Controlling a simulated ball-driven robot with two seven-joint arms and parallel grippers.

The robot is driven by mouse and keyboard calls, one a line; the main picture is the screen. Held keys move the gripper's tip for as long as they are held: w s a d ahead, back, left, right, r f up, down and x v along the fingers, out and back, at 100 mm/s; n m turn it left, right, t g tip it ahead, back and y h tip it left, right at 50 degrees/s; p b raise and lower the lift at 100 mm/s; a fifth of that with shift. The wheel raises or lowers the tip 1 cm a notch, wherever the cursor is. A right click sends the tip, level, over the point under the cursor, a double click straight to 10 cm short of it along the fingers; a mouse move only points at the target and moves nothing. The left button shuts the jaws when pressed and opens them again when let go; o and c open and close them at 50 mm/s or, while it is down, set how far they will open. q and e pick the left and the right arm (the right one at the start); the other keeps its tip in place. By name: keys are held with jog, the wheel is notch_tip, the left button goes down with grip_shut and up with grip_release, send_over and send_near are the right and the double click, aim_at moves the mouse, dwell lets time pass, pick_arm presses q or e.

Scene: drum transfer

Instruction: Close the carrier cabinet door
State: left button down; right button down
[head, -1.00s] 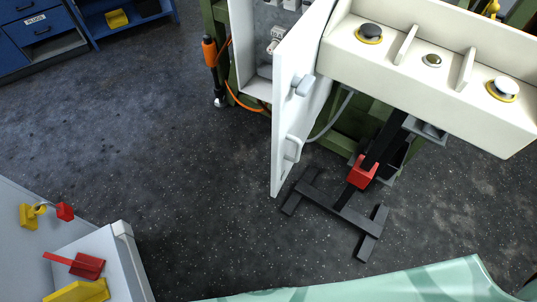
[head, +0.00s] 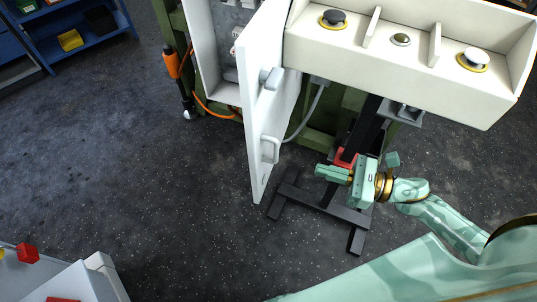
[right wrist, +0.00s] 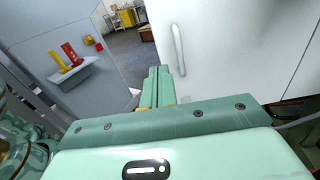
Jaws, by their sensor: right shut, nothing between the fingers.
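The carrier cabinet (head: 207,60) stands at the top middle of the head view. Its white door (head: 256,130) stands open, swung out towards me, with two grey handles on its face, an upper one (head: 271,78) and a lower one (head: 269,149). In the right wrist view the door (right wrist: 235,50) fills the right side, and one handle (right wrist: 178,48) shows on it. My right gripper (head: 322,172) is shut and empty, to the right of the door's lower part and apart from it in the head view. Its closed fingers show in the right wrist view (right wrist: 158,82). My left gripper is out of view.
A cream control box (head: 400,60) with buttons sits right of the door, above a black stand (head: 325,205) with a red part. An orange-handled item (head: 172,64) and cable hang left of the cabinet. A grey unit (head: 60,285) is at lower left. Dark floor left of the door is clear.

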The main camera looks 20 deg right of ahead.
aim_at(257, 153)
jog(key=x, duration=1.2)
jog(key=shift+w+a, duration=0.1)
jog(key=shift+a, duration=0.25)
jog(key=shift+w+a, duration=0.4)
jog(key=shift+a, duration=0.15)
